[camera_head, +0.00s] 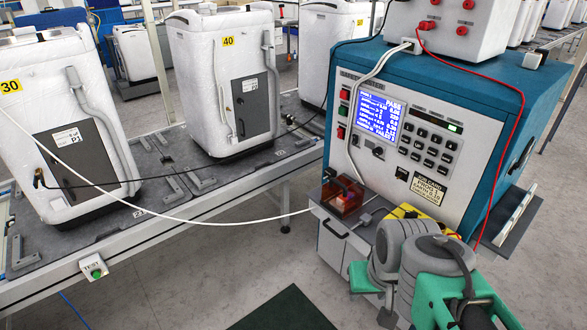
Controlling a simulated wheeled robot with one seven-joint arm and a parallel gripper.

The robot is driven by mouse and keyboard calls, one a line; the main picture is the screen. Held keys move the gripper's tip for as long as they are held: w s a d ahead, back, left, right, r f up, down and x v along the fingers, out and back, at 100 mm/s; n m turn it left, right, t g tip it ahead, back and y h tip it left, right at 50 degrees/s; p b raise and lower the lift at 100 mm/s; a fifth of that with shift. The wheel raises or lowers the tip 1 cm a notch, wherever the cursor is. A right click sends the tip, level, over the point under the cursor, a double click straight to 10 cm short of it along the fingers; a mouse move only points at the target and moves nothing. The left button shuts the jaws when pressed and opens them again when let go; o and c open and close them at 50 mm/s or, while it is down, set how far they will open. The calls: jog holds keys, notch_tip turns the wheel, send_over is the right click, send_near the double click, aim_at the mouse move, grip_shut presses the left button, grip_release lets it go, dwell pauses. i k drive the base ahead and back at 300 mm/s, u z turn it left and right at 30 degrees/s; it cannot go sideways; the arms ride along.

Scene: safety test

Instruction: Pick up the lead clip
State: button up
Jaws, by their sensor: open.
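A small dark clip (38,178) with a brass-coloured part sits at the left end of a black lead, against the front of the white appliance marked 30 (50,110). The black lead runs right across the bench toward the tester. I cannot tell whether the clip grips the appliance or only rests against it. My arm, in grey and green, is folded at the bottom right, far from the clip. The jaws of my gripper are not visible.
The conveyor bench (180,225) carries several white appliances. A blue tester (400,130) stands at right on a cabinet with an orange transparent box (343,197). A white cable hangs across the gap between bench and tester. A dark green mat (283,310) lies on open floor.

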aim_at(38, 176)
jog(key=u, duration=1.1)
jog(key=i, duration=3.05)
jog(key=u, duration=4.1)
